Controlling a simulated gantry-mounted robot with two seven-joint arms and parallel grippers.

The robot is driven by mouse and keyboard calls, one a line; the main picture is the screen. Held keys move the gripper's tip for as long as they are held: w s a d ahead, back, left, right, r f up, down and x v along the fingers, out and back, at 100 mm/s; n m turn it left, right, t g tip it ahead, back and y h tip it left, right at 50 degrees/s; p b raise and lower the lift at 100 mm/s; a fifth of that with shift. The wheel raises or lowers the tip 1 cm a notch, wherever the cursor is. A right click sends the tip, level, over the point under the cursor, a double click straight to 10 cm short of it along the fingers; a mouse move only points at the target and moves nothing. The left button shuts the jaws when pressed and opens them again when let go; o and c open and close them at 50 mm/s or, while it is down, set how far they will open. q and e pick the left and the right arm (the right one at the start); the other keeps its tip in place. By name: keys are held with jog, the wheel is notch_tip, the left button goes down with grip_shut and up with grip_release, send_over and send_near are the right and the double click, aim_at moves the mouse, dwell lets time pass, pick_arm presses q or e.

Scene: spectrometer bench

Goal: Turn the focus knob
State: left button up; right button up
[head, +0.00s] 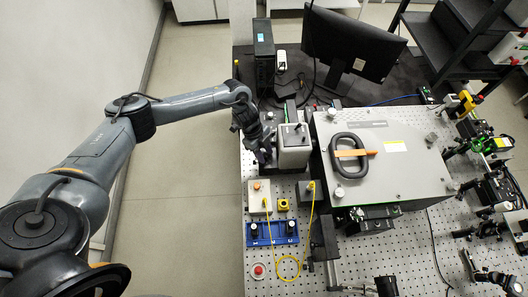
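My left gripper (264,154) is dark and reaches in from the left, at the left side of a small grey-white upright instrument (293,157). Its fingers are small and dark against this side, so I cannot tell whether they are open or shut, or whether they touch anything. No knob can be clearly made out there; the gripper covers part of that side. The instrument stands against the left of a large grey spectrometer box (400,180) with a black handle (348,142) on its lid. My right gripper is not in view.
A blue tray (272,242) with dark round pieces, a cream box with a yellow cable (259,189) and a red button (258,270) lie in front. A monitor (352,42) stands behind. Optics mounts crowd the right edge. Floor to the left is clear.

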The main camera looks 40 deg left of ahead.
pick_arm(q)
jog(key=shift+o, duration=0.4)
jog(key=b+v, duration=0.1)
jog(key=v, duration=0.9)
jog(key=shift+r, duration=0.4)
jog(key=shift+a, duration=0.1)
